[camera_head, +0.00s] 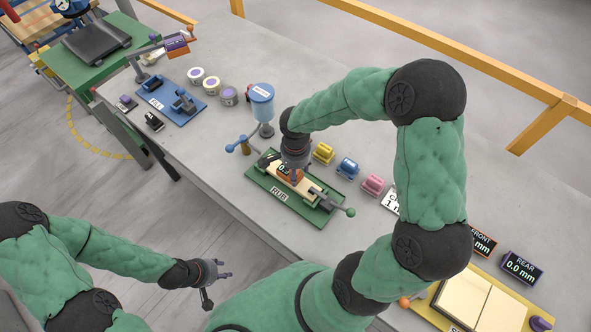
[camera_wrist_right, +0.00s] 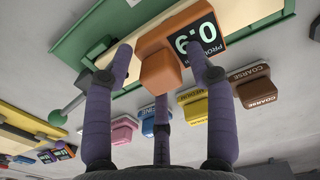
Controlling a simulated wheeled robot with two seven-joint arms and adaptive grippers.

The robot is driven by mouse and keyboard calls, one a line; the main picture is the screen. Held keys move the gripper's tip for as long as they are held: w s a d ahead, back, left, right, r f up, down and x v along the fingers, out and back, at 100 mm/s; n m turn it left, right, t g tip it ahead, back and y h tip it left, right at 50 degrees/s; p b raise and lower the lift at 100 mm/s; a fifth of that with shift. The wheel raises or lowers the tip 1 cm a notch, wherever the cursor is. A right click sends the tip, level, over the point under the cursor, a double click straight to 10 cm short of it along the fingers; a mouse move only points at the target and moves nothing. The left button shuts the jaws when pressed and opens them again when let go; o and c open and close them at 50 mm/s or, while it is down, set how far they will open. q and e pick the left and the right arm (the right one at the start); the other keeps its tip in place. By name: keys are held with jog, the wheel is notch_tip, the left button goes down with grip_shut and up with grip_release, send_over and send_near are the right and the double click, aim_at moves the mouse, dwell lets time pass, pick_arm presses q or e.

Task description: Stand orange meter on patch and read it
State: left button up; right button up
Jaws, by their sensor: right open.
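The orange meter (camera_wrist_right: 168,62) has a dark display with pale digits whose exact reading I cannot make out for sure. In the head view the orange meter (camera_head: 297,176) is on or just above a pale wooden strip (camera_head: 311,188) in the green RUB fixture (camera_head: 262,190), partly hidden by my right gripper (camera_head: 294,166). In the wrist view my right gripper (camera_wrist_right: 165,75) is open, its purple fingers spread around the meter. I cannot tell a patch apart on the strip. My left gripper (camera_head: 218,282) is open and empty, away from the bench over the floor.
Yellow (camera_head: 323,153), blue (camera_head: 348,168) and pink (camera_head: 373,184) blocks stand behind the fixture. A blue container (camera_head: 261,98) is on the far side. FRONT (camera_head: 482,242) and REAR (camera_head: 522,267) displays stand at right. The fixture's green-knobbed lever (camera_head: 349,212) sticks out at right.

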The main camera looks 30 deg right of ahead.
jog(key=shift+r, duration=0.2)
notch_tip(320, 180, up, 12)
jog(key=p, duration=0.2)
jog(key=shift+s+f, duration=0.1)
dwell(0.6)
